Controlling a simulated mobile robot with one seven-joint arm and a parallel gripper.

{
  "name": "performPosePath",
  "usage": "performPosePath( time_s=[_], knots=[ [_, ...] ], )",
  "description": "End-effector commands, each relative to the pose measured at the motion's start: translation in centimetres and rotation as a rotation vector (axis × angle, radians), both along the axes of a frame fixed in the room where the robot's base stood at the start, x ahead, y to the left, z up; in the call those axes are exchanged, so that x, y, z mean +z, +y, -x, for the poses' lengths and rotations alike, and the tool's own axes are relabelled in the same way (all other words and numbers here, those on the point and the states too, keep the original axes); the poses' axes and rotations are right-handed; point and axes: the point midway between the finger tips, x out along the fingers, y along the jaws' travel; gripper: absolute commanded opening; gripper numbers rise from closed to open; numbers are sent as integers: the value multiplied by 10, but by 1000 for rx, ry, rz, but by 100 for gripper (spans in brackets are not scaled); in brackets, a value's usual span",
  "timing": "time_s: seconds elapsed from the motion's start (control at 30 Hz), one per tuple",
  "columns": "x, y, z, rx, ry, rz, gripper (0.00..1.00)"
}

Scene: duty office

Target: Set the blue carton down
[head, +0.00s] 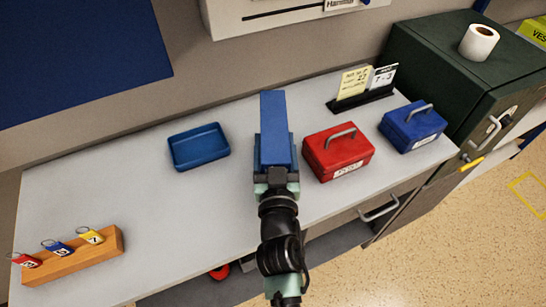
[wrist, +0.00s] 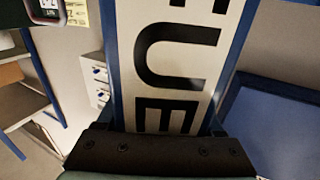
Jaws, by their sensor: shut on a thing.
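The blue carton (head: 273,125) is a tall, narrow blue box in the head view. My gripper (head: 276,178) is shut on its near end. The carton stretches away from my gripper over the grey-white counter (head: 110,205). I cannot tell whether it touches the counter. In the wrist view the carton (wrist: 180,60) fills the middle, with a white label bearing large black letters and blue edges. My gripper (wrist: 165,135) shows as a dark band across its lower part.
A blue tray (head: 198,148) lies left of the carton. A red box (head: 338,155) stands close to its right, then a blue box (head: 412,128). A card holder (head: 362,97) stands behind. A wooden key block (head: 75,258) is front left. The counter's middle left is clear.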

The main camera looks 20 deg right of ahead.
Motion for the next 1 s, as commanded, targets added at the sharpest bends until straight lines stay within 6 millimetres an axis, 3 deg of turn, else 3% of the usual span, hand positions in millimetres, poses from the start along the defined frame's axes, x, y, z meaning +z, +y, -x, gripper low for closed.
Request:
performPosePath(
  time_s=[0.1,0.2,0.63,0.67,0.8,1.0],
  knots=[
    [-20,0,0,0,-3,2,0],
    [-28,0,-1,1,-4,3,0],
    [-31,1,-1,2,-5,2,0],
    [-33,0,0,0,2,-1,72],
    [-33,0,0,0,2,-1,97],
    [-33,0,0,0,2,-1,99]
  ],
)
